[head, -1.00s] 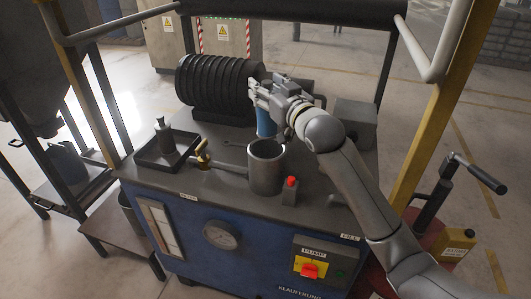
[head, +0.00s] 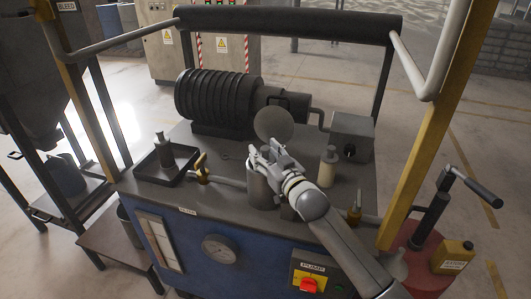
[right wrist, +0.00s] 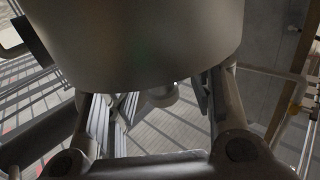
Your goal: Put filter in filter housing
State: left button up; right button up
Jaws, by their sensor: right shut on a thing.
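The filter housing (head: 260,190) is a grey upright cylinder on the bench top, partly hidden behind my right gripper. My right gripper (head: 270,152) is at the housing's top rim and shut on a round grey piece (head: 273,124). This piece shows as a tilted disc just beyond the fingers. In the right wrist view the same piece (right wrist: 140,45) is large and close, with its curved lower edge between the finger links. I cannot tell whether it is a lid or one end of the filter. No blue filter shows now; the housing's inside is hidden. My left gripper is not in view.
A brass valve (head: 201,168) and a black tray (head: 165,168) holding a dark bottle stand left of the housing. A ribbed black motor (head: 215,98) lies behind. A cream bottle (head: 328,168) and a grey box (head: 352,138) stand to the right.

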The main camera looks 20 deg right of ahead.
jog(key=shift+f, duration=0.5)
jog(key=o, duration=1.6)
jog(key=shift+f, duration=0.1)
jog(key=shift+c, duration=0.2)
jog(key=shift+r, duration=0.65)
jog(key=shift+s+f, duration=0.15)
jog(key=shift+s, duration=0.15)
jog(key=s+d+b, duration=0.1)
jog(key=s+d, duration=0.1)
jog(key=s, duration=0.9)
jog(key=shift+s+d+r+b, duration=0.15)
jog(key=shift+r+b, duration=0.05)
jog(key=shift+b, duration=0.15)
